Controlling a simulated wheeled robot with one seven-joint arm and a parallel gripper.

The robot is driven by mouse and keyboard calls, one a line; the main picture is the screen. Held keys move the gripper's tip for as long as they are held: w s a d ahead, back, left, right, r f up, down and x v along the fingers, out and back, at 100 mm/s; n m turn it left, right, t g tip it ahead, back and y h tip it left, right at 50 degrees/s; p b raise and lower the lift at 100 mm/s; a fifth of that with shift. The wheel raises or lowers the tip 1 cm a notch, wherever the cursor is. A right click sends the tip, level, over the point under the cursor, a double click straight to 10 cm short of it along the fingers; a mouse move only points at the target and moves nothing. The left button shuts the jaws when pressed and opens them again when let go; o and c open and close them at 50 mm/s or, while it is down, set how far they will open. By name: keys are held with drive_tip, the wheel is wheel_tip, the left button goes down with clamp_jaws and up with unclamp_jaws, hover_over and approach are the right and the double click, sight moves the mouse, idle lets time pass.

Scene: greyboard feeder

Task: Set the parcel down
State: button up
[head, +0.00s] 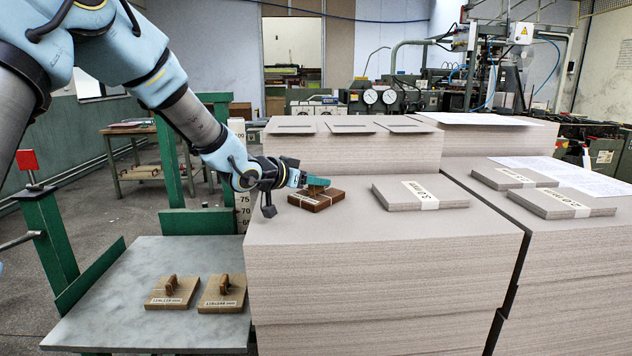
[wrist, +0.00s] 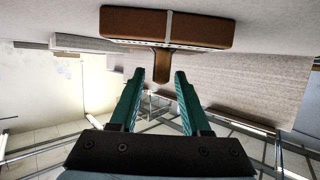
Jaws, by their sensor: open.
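The parcel (head: 322,202) is a dark brown block with a pale band around it. It rests on top of the near greyboard stack, close to its left edge. In the wrist view the parcel (wrist: 200,29) shows at the top, with a brown grip (wrist: 161,62) sticking out from it toward my jaws. My gripper (head: 318,183) has teal fingers and is just over the parcel in the head view. In the wrist view my gripper (wrist: 159,76) is open, its fingertips apart around the grip's end; contact cannot be told.
A banded board pack (head: 420,194) lies right of the parcel on the same stack (head: 370,270). The grey table (head: 190,255) at lower left bears two brown plates with grips (head: 173,292). A taller stack (head: 355,150) stands behind, another (head: 575,240) at right.

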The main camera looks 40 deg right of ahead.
drive_tip(key=v, duration=1.1)
drive_tip(key=shift+a+r+b, duration=0.1)
drive_tip(key=shift+a+b, duration=0.05)
drive_tip(key=shift+b, duration=0.25)
drive_tip(key=w+a+f+n+t+y, duration=0.2)
drive_tip(key=w+a+f+n+y, duration=0.15)
drive_tip(key=a, duration=0.55)
drive_tip(key=w+a+f+n+t+y, duration=0.1)
drive_tip(key=w+a+f+n+y, duration=0.2)
drive_tip(key=a, duration=0.6)
drive_tip(key=w+a+f+n+t+y, duration=0.25)
drive_tip(key=w+a, duration=0.25)
drive_tip(key=a, duration=0.5)
drive_tip(key=s+a+f+n+g+y, duration=0.2)
drive_tip(key=s+a, duration=0.4)
drive_tip(key=a, duration=0.4)
drive_tip(key=s+a+f+n+g+y, duration=0.2)
drive_tip(key=s+a+n+g, duration=0.1)
drive_tip(key=s+a, duration=0.4)
drive_tip(key=a+n, duration=0.1)
drive_tip(key=a, duration=0.2)
drive_tip(key=shift+f+n+y, duration=0.3)
drive_tip(key=shift+y, duration=0.1)
